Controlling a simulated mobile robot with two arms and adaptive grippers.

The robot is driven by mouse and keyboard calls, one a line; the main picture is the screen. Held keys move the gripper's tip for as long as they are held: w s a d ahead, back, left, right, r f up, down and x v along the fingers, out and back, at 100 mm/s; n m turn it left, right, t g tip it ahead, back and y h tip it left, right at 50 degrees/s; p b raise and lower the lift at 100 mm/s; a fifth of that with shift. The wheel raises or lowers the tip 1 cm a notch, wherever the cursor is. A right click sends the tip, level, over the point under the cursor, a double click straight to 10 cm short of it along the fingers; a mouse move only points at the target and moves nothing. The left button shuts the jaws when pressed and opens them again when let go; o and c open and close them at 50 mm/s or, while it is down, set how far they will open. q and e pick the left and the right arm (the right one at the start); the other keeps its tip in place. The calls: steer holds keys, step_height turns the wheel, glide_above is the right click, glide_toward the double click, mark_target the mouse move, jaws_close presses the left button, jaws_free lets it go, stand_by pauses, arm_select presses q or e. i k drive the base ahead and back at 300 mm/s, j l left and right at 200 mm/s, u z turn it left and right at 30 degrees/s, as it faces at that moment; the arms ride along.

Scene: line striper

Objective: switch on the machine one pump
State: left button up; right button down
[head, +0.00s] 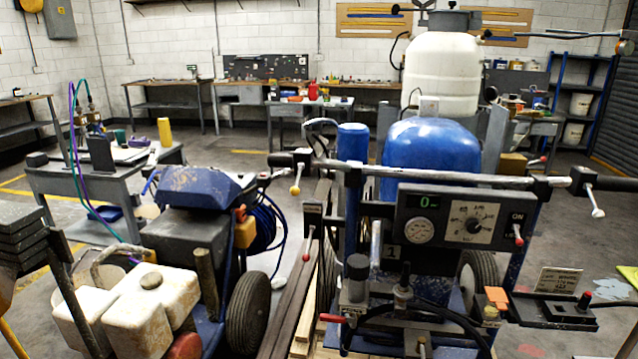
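The blue line striper (431,148) stands right of centre with a white tank behind it. Another red-tipped lever (330,318) sticks out low at the left of the machine. Neither of my grippers is in view.
A second machine (190,215) with white tanks stands at the left, beside a grey work table (60,180). The handlebar (450,178) with levers crosses above the panel. A black bracket (552,312) juts out low right. Benches line the back wall.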

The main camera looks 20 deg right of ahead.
mark_target(520, 241)
steer(key=z, duration=1.35)
